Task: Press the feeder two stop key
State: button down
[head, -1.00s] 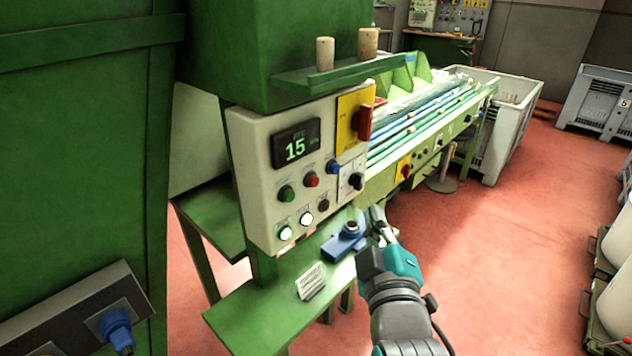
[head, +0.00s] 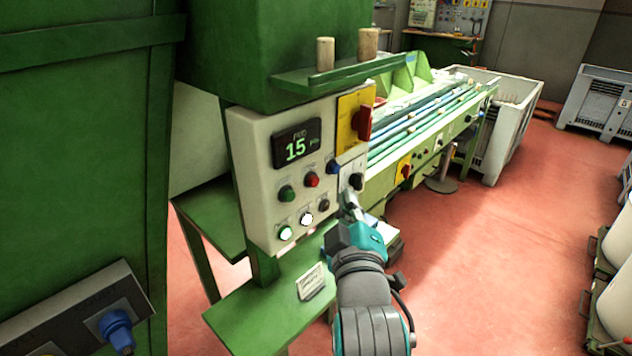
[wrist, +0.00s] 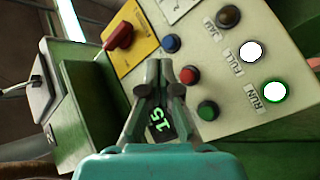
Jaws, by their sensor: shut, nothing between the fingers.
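A pale control panel (head: 262,190) on the green machine carries a display reading 15. Below it are a green key (head: 286,194), a red key (head: 312,180) and a blue key (head: 333,167). I cannot read their labels, so I cannot tell which is the feeder two stop key. My gripper (head: 350,207) is shut and empty, in front of the panel's lower right side. In the wrist view my closed fingertips (wrist: 166,66) appear just left of the red key (wrist: 189,75), below the blue key (wrist: 171,43); contact is not visible. The fingers partly cover the display (wrist: 158,122).
A red rotary switch on a yellow plate (head: 347,125) and a black selector (head: 356,181) are close by. Lit lamps (head: 285,233) sit low on the panel. A green shelf (head: 255,318) with a small card (head: 311,282) lies below. Open red floor is right.

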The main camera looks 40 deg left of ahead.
jog(key=shift+w+a, duration=0.15)
jog(key=shift+a, duration=1.85)
jog(key=shift+a, duration=0.1)
jog(key=shift+a, duration=0.3)
jog(key=shift+a+r, duration=0.1)
jog(key=shift+a, duration=0.3)
dwell(0.6)
jog(key=shift+d, duration=0.1)
dwell(0.3)
jog(key=shift+d, duration=0.75)
jog(key=shift+s+d, duration=0.2)
jog(key=shift+d, duration=2.3)
